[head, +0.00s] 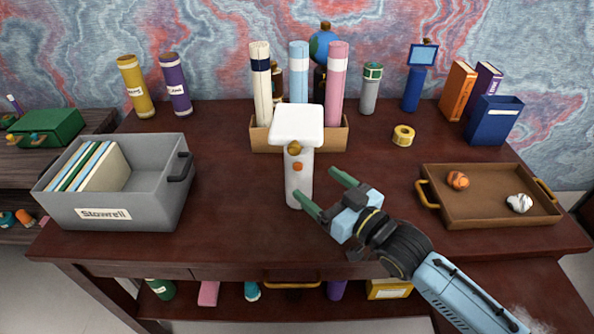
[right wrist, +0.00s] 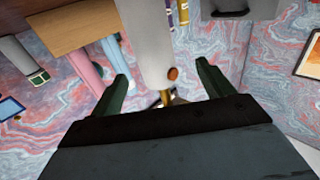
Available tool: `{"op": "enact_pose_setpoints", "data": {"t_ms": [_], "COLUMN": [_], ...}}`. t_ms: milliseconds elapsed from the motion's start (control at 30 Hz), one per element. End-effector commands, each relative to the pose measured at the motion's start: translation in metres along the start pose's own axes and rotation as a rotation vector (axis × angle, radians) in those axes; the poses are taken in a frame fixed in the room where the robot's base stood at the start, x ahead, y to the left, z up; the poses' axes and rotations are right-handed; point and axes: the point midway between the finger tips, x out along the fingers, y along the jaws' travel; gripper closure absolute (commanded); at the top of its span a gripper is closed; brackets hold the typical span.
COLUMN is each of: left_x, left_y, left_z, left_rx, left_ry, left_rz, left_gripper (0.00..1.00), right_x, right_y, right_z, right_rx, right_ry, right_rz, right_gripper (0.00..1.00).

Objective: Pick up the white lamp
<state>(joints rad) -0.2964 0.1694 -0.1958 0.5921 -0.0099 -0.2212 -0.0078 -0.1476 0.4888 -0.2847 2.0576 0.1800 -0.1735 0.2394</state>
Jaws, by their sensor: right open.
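The white lamp (head: 299,180) stands upright near the middle of the desk, with a square white head, a brass knob and an orange button. My right gripper (head: 314,182) is open, with its two green fingers pointing at the lamp's stem from the right. The near fingertip overlaps the lower stem in the head view. In the right wrist view, the lamp's stem (right wrist: 147,35) lies in line with the gap between the open fingers (right wrist: 162,75). I cannot tell whether either finger touches it. My left gripper is not in view.
A wooden box (head: 340,139) with tall rolls stands behind the lamp. A grey bin (head: 122,205) with folders is on the left. A yellow tape roll (head: 403,135) lies behind. Desk between lamp and bin is clear.

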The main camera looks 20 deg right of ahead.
Motion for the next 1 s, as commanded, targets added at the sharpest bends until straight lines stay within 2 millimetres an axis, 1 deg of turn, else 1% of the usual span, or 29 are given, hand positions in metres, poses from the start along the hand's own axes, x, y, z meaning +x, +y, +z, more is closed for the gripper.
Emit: {"op": "enact_pose_setpoints", "data": {"t_ms": [33, 100, 133, 200, 267, 433, 500, 600, 800, 900, 1000], "left_x": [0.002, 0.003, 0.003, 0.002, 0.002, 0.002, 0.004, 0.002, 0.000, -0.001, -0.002], "left_y": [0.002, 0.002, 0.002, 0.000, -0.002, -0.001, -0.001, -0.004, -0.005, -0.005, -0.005], "left_z": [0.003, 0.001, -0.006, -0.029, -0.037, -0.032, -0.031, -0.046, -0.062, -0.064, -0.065], "left_rx": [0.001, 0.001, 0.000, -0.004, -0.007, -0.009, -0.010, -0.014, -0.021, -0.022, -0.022], "left_ry": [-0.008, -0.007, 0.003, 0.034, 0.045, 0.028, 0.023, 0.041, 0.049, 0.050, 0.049], "left_rz": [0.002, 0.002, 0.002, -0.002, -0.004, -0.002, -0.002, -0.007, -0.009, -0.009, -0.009], "left_gripper": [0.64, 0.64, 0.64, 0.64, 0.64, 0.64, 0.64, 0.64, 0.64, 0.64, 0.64], "right_x": [0.011, 0.023, 0.027, 0.036, 0.041, 0.050, 0.056, 0.070, 0.094, 0.098, 0.099], "right_y": [0.001, 0.001, 0.001, 0.001, 0.001, 0.002, 0.003, 0.006, 0.007, 0.007, 0.007], "right_z": [0.000, 0.000, 0.000, 0.000, 0.000, 0.000, -0.001, -0.003, -0.003, -0.003, -0.004], "right_rx": [0.000, -0.001, 0.000, 0.000, 0.000, -0.001, -0.001, -0.001, 0.000, 0.000, 0.000], "right_ry": [0.004, 0.003, 0.002, 0.002, 0.001, -0.001, 0.001, 0.003, 0.000, -0.001, -0.001], "right_rz": [0.001, 0.000, 0.001, 0.001, 0.000, 0.001, 0.001, 0.000, 0.000, 0.000, 0.000], "right_gripper": [0.20, 0.20, 0.20, 0.20, 0.20, 0.20, 0.20, 0.20, 0.20, 0.20, 0.20]}}
